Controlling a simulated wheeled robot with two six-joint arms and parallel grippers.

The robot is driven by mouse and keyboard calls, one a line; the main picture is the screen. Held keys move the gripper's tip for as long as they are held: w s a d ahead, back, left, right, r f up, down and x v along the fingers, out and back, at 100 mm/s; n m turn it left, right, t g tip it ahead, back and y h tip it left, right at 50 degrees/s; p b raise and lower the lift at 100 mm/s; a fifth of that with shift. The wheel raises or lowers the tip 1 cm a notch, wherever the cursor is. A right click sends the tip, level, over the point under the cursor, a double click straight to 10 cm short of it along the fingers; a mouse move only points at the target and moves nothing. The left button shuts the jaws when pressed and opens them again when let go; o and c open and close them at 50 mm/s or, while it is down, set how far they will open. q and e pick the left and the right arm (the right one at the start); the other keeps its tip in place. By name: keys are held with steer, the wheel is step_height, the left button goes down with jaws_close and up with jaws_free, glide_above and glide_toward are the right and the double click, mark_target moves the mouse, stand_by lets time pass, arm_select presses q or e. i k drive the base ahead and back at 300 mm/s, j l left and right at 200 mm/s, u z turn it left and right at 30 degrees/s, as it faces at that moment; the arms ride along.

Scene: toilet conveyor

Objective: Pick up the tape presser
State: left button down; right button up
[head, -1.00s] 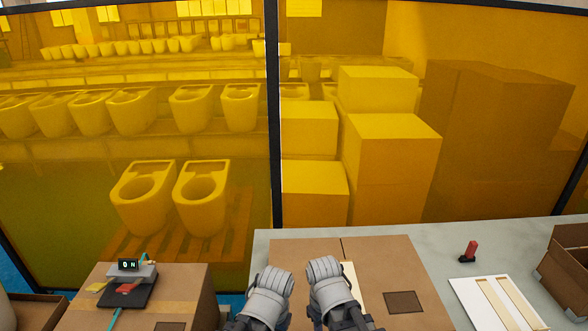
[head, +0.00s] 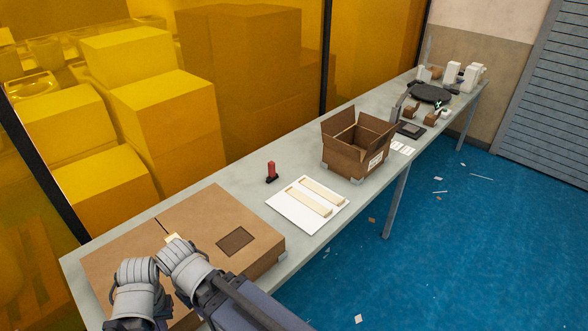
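A small red-handled tool with a dark base (head: 271,172) stands upright on the grey table, behind a white board. It looks like the tape presser, though it is small in view. My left gripper (head: 138,272) and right gripper (head: 178,255) are side by side at the lower left, over the flat cardboard box. Both are apart from the red tool, which stands farther along the table to the right. Only their grey rounded housings show; the fingertips are hidden, so I cannot tell if they are open or shut.
The large cardboard box (head: 215,215) has a dark square patch. The white board (head: 290,218) carries two pale strips. An open carton (head: 350,160) stands farther right. A round dark turntable (head: 430,93) and small items are at the far end. Amber panels line the back; bare table surrounds the red tool.

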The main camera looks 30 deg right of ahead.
mark_target(273, 175)
steer(key=z, duration=0.95)
